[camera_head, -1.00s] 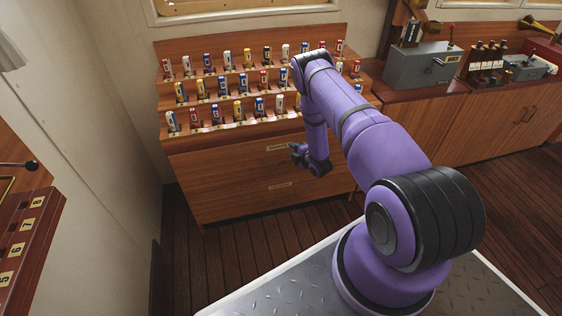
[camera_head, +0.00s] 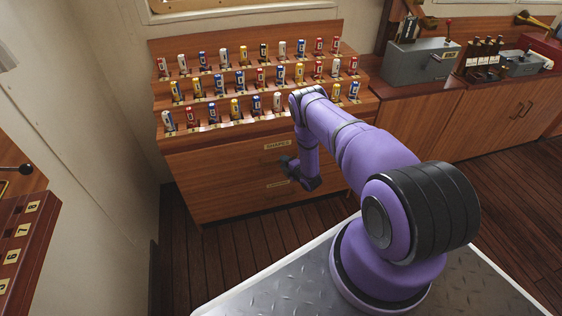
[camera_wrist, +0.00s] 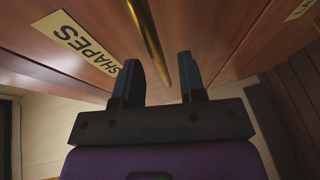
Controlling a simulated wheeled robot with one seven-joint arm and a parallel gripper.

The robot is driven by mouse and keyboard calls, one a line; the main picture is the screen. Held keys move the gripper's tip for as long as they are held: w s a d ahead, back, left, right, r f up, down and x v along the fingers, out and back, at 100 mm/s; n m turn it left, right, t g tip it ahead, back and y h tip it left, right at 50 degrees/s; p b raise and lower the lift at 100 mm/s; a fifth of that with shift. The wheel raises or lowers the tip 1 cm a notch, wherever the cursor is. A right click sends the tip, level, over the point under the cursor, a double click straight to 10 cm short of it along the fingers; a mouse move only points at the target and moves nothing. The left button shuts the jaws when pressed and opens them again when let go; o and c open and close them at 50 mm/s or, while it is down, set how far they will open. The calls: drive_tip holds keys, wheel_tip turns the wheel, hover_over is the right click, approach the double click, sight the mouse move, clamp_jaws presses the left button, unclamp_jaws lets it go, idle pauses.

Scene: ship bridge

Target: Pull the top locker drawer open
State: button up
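The top locker drawer (camera_head: 225,167) is the upper wooden front under the stepped rack. It looks shut and bears a brass "SHAPES" label (camera_head: 277,145). In the wrist view the same label (camera_wrist: 77,44) lies left of a brass bar handle (camera_wrist: 145,35). My gripper (camera_head: 288,166) is low in front of the drawer, below the label. In the wrist view my gripper (camera_wrist: 160,62) is open, its two dark fingers apart. The handle's near end shows between the fingers, with no clear grip on it. The head view hides the handle.
A lower drawer with its own label (camera_head: 278,184) is beneath. The stepped rack (camera_head: 243,129) above holds several coloured flag rolls. A grey control box (camera_head: 420,64) stands on the counter at right. A pale wall (camera_head: 95,110) closes the left side. Wooden floor (camera_head: 240,237) is clear below.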

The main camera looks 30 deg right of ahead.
drive_tip(key=shift+x, duration=1.3)
drive_tip(key=shift+c, duration=0.2)
clamp_jaws()
drive_tip(key=shift+s, duration=0.1)
